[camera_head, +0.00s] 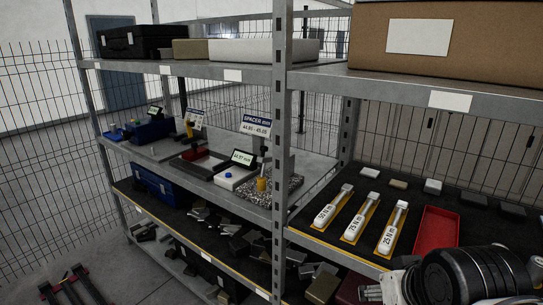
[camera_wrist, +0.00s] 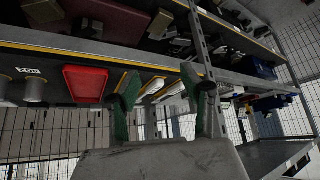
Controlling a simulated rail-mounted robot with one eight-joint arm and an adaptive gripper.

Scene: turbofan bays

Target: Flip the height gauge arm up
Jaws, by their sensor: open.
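The height gauge (camera_head: 264,155) stands on a speckled granite plate (camera_head: 278,190) on the middle shelf of the left bay in the head view. A yellow piece (camera_head: 262,184) sits at its foot, and a small readout (camera_head: 242,157) stands beside it. The gauge arm is too small and dark to tell its position. My gripper (camera_wrist: 160,84) shows in the wrist view with two green-padded fingers apart and nothing between them. It is in the right bay, well away from the gauge. In the wrist view I cannot make out the gauge.
A metal post (camera_head: 281,110) separates the bays. The right shelf holds several torque wrenches (camera_head: 354,222), a red tray (camera_head: 432,240) and small blocks. An upper shelf carries a large cardboard box (camera_head: 455,40). Loose dark parts (camera_head: 235,243) crowd the lower left shelf.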

